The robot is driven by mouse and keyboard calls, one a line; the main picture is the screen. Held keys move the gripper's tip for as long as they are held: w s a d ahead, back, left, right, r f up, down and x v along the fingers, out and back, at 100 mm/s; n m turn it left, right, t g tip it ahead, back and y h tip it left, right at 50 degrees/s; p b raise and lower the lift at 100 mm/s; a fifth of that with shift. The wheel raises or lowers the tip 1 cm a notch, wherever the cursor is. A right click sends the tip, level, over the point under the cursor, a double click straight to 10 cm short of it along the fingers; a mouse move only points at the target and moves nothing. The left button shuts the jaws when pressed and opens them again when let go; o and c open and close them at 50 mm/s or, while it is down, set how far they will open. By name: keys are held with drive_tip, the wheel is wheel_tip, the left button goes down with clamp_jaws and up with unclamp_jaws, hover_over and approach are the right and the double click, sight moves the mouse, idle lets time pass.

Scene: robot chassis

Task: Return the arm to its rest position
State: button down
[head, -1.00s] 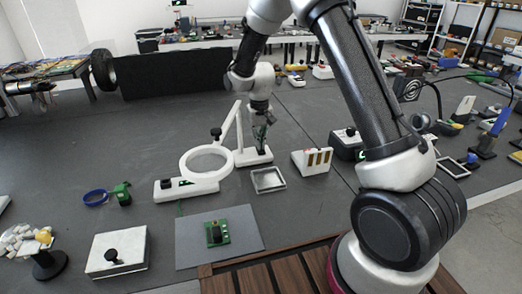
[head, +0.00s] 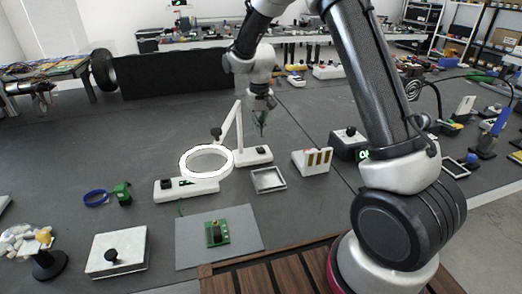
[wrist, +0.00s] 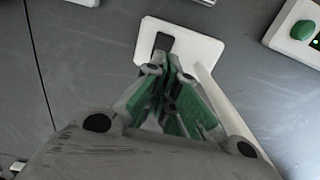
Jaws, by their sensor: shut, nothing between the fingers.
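My gripper (head: 261,122) hangs from my arm over the middle of the dark bench, pointing down, just above and behind the base of the magnifier lamp. In the wrist view its green fingers (wrist: 170,97) are shut with nothing between them. The white lamp base (wrist: 181,46) shows beyond the fingertips in that view. My arm rises from its base at the right of the head view and bends over to the left.
The ring magnifier (head: 206,162) stands on the bench (head: 330,230) with its post close to my gripper. A metal tray (head: 268,180) and a slotted white block (head: 312,161) lie to its right. A green circuit board (head: 217,232) rests on a grey mat (head: 246,238) in front.

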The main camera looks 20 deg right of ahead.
drive_tip(key=shift+r, duration=0.6)
